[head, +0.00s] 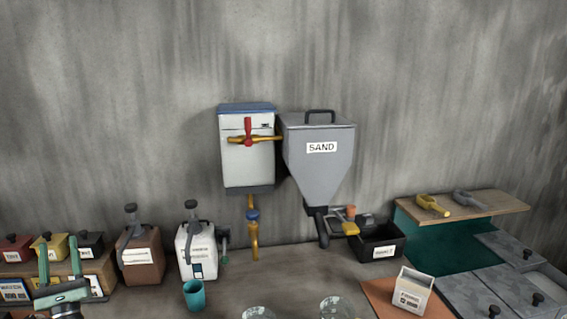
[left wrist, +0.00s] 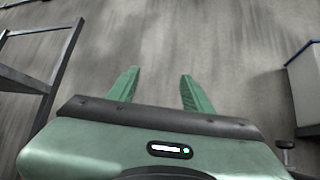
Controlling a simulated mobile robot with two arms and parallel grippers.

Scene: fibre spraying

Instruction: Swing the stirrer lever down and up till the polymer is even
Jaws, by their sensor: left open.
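A white jug (head: 197,258) with a dark grey handle-like lever (head: 191,217) on top stands on the bench against the wall. A brown jug (head: 139,256) with a similar grey lever (head: 131,219) stands to its left. Their small labels are too blurred to read, so I cannot tell which holds the polymer. The contents of both are hidden. My left gripper (head: 59,251) is at the lower left, left of both jugs and apart from them. In the left wrist view its green fingers (left wrist: 158,88) are spread with nothing between them. My right gripper is out of view.
A white wall tank (head: 246,165) with a red-handled tap and a grey SAND hopper (head: 318,150) hang above the bench. A teal cup (head: 194,294) stands before the white jug. Small lidded boxes (head: 52,247) lie behind my left gripper. A black bin (head: 379,243) stands right.

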